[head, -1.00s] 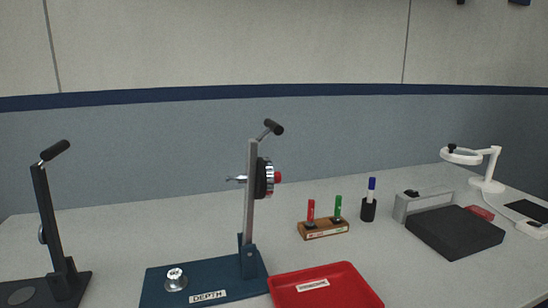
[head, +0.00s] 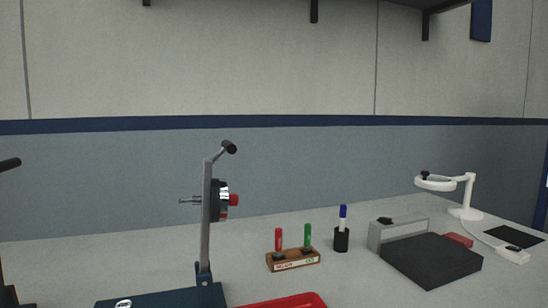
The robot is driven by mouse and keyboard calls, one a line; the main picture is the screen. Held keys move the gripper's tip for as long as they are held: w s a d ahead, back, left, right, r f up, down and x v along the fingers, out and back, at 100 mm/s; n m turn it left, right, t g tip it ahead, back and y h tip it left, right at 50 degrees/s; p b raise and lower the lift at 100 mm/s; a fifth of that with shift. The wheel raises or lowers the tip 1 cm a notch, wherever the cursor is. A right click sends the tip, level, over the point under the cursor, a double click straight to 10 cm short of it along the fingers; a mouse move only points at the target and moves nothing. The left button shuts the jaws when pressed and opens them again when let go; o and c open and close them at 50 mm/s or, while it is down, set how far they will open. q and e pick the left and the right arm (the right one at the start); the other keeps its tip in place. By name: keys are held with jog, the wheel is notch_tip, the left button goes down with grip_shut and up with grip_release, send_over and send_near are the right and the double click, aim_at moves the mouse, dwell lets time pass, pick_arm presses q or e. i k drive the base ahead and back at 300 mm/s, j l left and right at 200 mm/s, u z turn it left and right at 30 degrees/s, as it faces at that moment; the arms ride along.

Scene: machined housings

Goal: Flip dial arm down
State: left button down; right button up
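The dial arm (head: 206,222) is a grey upright bar hinged on a dark blue base (head: 165,299) at the bottom of the head view. It stands nearly vertical, tilted slightly. A round dial with a red knob (head: 221,200) and a thin probe pointing left is mounted partway up it. A black handle (head: 229,147) sits at its top. The lower part of the base is cut off by the frame. Neither of my grippers is in view.
A red tray (head: 285,300) lies right of the base. A wooden marker block (head: 293,261), pen cup (head: 341,239), black slab (head: 430,262) and white magnifier lamp (head: 467,197) stand further right. A shelf hangs above.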

aim_at(213, 201)
jog(key=l, duration=0.85)
jog(key=k+l+u, duration=0.1)
jog(key=l, duration=1.55)
jog(key=k, duration=0.05)
